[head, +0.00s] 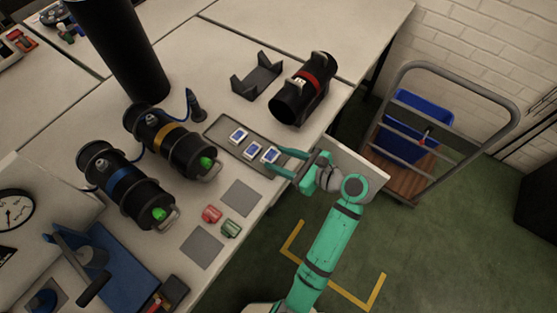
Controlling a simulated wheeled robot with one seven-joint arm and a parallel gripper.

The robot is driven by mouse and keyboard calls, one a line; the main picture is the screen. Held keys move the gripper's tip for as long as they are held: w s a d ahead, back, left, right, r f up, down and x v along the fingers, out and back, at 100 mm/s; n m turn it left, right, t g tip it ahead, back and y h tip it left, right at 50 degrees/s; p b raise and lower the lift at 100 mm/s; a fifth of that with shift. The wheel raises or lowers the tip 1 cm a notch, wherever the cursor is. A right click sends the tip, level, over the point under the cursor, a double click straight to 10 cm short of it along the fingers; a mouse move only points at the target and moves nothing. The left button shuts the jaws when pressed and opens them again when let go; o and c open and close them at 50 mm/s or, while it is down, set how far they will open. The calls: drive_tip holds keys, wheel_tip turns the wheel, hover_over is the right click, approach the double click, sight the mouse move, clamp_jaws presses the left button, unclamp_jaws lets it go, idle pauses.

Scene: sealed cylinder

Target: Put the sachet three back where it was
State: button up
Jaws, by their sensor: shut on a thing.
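A long grey tray (217,131) lies on the table. Two small white sachets with blue faces, one (238,136) at its left and one (251,151) near its middle, lie in it. A third like sachet, which I take as sachet three (270,154), is at the tray's right end. My green gripper (275,160) reaches in from the right, its fingers shut on this sachet. I cannot tell whether the sachet touches the tray floor or is just above it.
A black cylinder with a red band (312,79) lies behind the tray, beside an empty dark cradle (257,77). Cylinders with yellow (175,138) and blue (125,184) bands lie to the left. Red (211,214) and green (231,228) small blocks sit in front. A trolley (405,185) stands right.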

sight(280, 165)
drive_tip(key=f, duration=0.2)
drive_tip(key=shift+w+f, duration=0.25)
drive_tip(key=shift+f, duration=0.1)
drive_tip(key=shift+s+a+f, duration=0.2)
drive_tip(key=shift+f, duration=0.1)
drive_tip(key=shift+d, duration=0.1)
drive_tip(key=shift+s+f, duration=0.1)
drive_tip(key=o, duration=0.8)
